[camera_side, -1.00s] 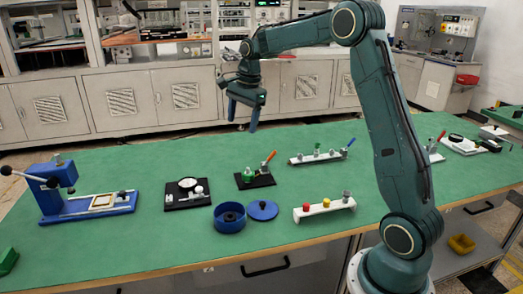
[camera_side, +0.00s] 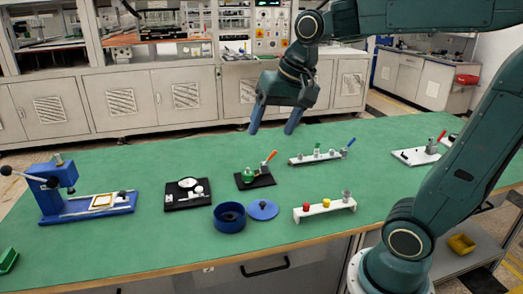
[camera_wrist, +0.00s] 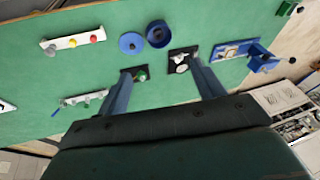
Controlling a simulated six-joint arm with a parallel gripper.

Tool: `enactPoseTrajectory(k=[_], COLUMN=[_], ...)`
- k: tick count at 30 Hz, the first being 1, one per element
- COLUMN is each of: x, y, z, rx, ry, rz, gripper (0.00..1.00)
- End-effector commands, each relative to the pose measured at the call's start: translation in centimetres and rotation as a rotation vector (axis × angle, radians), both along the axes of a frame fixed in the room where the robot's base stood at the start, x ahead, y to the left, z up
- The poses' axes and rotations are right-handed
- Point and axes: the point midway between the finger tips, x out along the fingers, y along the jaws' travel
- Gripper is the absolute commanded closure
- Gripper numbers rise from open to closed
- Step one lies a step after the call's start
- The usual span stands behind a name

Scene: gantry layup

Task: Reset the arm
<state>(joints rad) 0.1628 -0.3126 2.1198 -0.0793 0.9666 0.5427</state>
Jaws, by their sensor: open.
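My gripper (camera_side: 271,129) is open and empty, raised above the far side of the green table (camera_side: 120,180) in the side view. Its two blue fingers are spread apart and point down. The gripper also shows in the wrist view (camera_wrist: 160,85), with bare green table and a dark stand seen between its fingers. Nothing is held or touched by the fingers.
On the table are a blue press (camera_side: 85,205), a black scale plate (camera_side: 188,194), a blue round container (camera_side: 229,218) with its blue lid (camera_side: 262,210), a black stand with a green item (camera_side: 254,178), and white racks (camera_side: 325,209) (camera_side: 316,157). Cabinets stand behind.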

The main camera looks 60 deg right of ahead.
Motion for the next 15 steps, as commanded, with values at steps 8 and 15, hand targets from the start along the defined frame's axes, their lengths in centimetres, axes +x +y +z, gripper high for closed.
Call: enactPoseTrajectory(k=[8, 15], x=[-6.0, -10.0], y=[2.3, 3.2], z=[-1.2, -3.1], rx=[-0.113, -0.206], ry=[-0.058, -0.098], rz=[0.278, 0.482], gripper=[0.32, 0.32])
